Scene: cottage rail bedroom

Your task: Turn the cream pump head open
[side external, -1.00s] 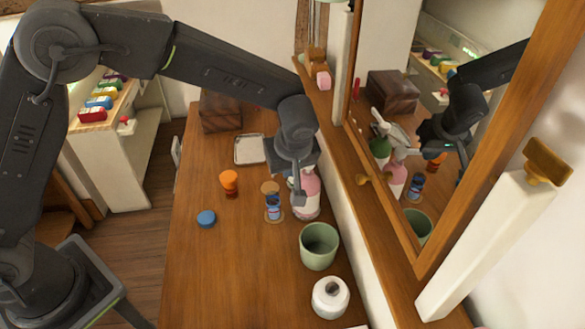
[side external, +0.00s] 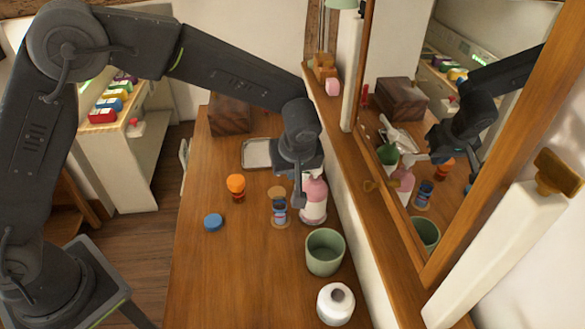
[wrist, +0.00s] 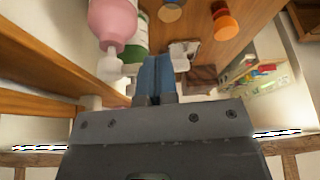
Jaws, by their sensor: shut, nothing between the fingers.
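A pink bottle with a white label (side external: 315,198) stands on the dresser by the mirror; my arm hides its top in the side view. In the wrist view the pink bottle (wrist: 113,20) is at upper left, with a white pump head (wrist: 108,68) on its near end. A green bottle (wrist: 138,32) shows just behind it, and the mirror shows a green bottle with a white top. My gripper (side external: 299,200) points down beside the pink bottle. In the wrist view my gripper (wrist: 157,60) is shut and empty, just right of the pump head. I cannot tell whether they touch.
A blue-labelled jar (side external: 279,212), an orange-capped bottle (side external: 237,190) and a blue lid (side external: 213,222) lie to the left. A tray (side external: 257,153) lies behind. The mirror frame (side external: 395,215) is close on the right.

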